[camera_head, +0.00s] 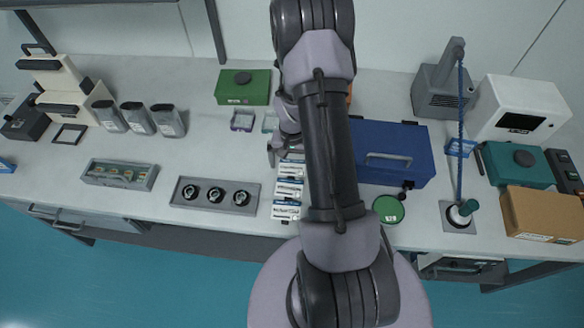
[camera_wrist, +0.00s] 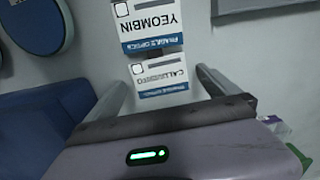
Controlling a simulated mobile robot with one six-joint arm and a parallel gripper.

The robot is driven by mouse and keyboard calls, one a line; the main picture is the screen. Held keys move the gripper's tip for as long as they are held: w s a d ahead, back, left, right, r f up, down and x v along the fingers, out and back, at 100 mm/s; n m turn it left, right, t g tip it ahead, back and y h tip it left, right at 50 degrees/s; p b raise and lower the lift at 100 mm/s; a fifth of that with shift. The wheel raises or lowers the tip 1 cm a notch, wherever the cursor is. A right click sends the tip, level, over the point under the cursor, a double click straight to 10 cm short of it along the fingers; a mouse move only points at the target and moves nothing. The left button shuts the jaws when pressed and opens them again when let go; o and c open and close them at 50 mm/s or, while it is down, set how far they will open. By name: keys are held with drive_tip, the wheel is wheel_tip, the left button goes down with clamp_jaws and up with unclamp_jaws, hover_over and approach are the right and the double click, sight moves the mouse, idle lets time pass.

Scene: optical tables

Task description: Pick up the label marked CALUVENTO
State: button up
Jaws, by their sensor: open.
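The CALUVENTO label (camera_wrist: 160,75) is a small white card with a blue band, its text upside down in the wrist view. It lies between my gripper's two fingers (camera_wrist: 161,78), which are apart, with nothing held. The YEOMBIN label (camera_wrist: 150,25) lies just beyond it, close to its edge. In the head view, my gripper (camera_head: 275,152) is at the far end of a column of white and blue labels (camera_head: 288,189). Their names are too small to read there, and my arm hides part of that area.
A blue case (camera_head: 395,150) stands right of the labels and shows at left in the wrist view (camera_wrist: 35,125). A grey tray with three black knobs (camera_head: 215,207) lies to the left. A green disc (camera_head: 388,209) lies at front right. A green box (camera_head: 243,88) stands behind.

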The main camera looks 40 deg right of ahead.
drive_tip(key=shift+f+b, duration=0.2)
drive_tip(key=shift+b, duration=0.2)
idle(0.3)
drive_tip(key=c, duration=1.4)
drive_tip(key=shift+o, duration=0.2)
